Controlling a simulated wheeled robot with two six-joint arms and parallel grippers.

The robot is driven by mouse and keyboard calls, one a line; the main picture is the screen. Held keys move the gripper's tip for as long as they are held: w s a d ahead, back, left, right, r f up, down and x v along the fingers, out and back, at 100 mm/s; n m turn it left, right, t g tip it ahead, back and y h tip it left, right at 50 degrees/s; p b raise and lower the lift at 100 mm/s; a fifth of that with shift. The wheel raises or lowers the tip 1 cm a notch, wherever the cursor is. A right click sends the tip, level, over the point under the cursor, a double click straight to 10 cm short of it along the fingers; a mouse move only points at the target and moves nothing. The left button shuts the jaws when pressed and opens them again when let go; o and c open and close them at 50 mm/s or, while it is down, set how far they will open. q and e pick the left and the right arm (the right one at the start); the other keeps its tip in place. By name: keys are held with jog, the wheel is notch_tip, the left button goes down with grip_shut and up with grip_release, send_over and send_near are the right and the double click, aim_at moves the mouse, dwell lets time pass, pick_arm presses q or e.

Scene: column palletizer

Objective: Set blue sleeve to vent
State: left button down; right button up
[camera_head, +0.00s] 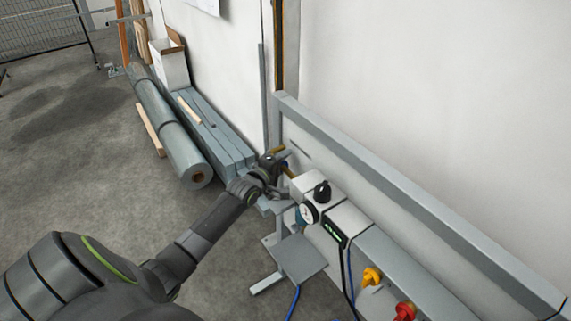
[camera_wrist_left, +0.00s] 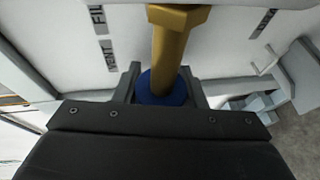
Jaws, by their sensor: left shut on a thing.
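The blue sleeve (camera_wrist_left: 162,90) sits around a brass stem (camera_wrist_left: 172,45) in the left wrist view. My left gripper (camera_wrist_left: 163,92) has a finger on each side of the sleeve and is shut on it. In the head view my left gripper (camera_head: 277,178) is at the brass fitting on the wall unit, and the sleeve is mostly hidden there. Dark labels show on the pale panel: one at the left reads like "FILL" (camera_wrist_left: 98,17), one below it like "VENT" (camera_wrist_left: 110,57). Which marking the sleeve lines up with I cannot tell. My right gripper is not in view.
A grey box with a gauge (camera_head: 309,213) and black knob (camera_head: 322,191) stands right of the gripper. Yellow (camera_head: 371,277) and red (camera_head: 405,311) knobs are at lower right. A grey roll (camera_head: 174,135) lies by the wall. The floor at left is clear.

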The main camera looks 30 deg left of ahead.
pick_arm(q)
jog(key=shift+a+r, duration=0.1)
jog(key=c, duration=1.2)
grip_release()
jog(key=shift+o, duration=0.7)
jog(key=shift+a, duration=0.2)
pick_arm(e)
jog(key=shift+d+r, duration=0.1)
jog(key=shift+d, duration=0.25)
pick_arm(q)
jog(key=shift+d, duration=0.1)
jog(key=shift+s, duration=0.6)
jog(key=s+r+p, duration=0.3)
jog(key=s, duration=1.3)
jog(key=shift+p, duration=0.3)
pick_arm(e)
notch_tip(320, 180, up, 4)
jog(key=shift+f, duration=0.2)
pick_arm(q)
jog(key=shift+f, duration=0.1)
